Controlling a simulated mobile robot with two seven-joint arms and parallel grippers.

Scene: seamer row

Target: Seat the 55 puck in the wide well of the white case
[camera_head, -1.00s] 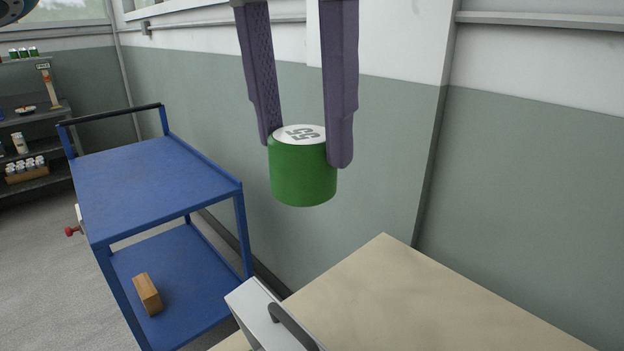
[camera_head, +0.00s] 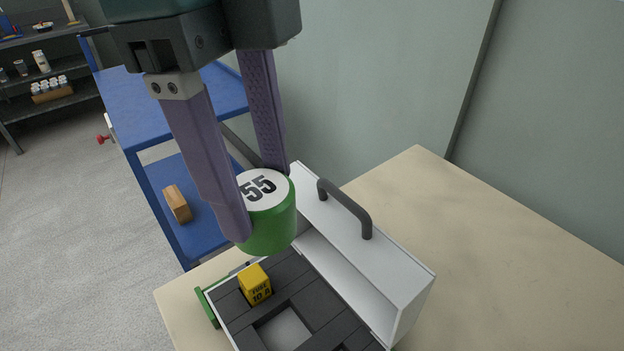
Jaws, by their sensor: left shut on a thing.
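The green 55 puck (camera_head: 270,232), with a white top marked 55, is held in the air by my left gripper (camera_head: 262,200). The purple fingers are shut on its two sides. The white case (camera_head: 392,279) lies open on the table, its lid with a dark handle at the back. The puck hangs in front of the case's upper left part and hides some of it. The dark insert has a square wide well (camera_head: 284,328), whose near end is cut off by the frame. A yellow block (camera_head: 256,285) sits in the insert. My right gripper is not in view.
The beige table (camera_head: 480,240) is clear to the right of the case. A blue cart (camera_head: 150,110) with a wooden block (camera_head: 177,204) on its lower shelf stands at left. A grey shelf (camera_head: 50,100) stands farther back.

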